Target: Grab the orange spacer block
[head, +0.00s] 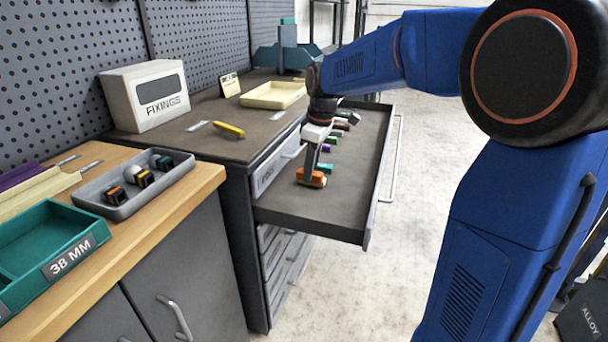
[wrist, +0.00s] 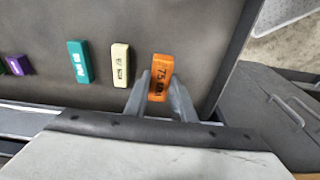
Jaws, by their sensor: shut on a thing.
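The orange spacer block (wrist: 161,77) is marked 75 MM and sits between the two fingers of my gripper (wrist: 160,88) in the wrist view. The gripper is shut on it. In the head view the orange block (head: 311,175) is at the near end of the open drawer (head: 345,213), with my gripper (head: 309,172) reaching down to it from above. I cannot tell whether the block touches the drawer floor.
A cream block (wrist: 120,65), a teal block (wrist: 79,62) and a purple block (wrist: 18,65) lie in a row beside it. A grey tray (head: 130,203) and a teal tray (head: 50,232) are on the wooden bench.

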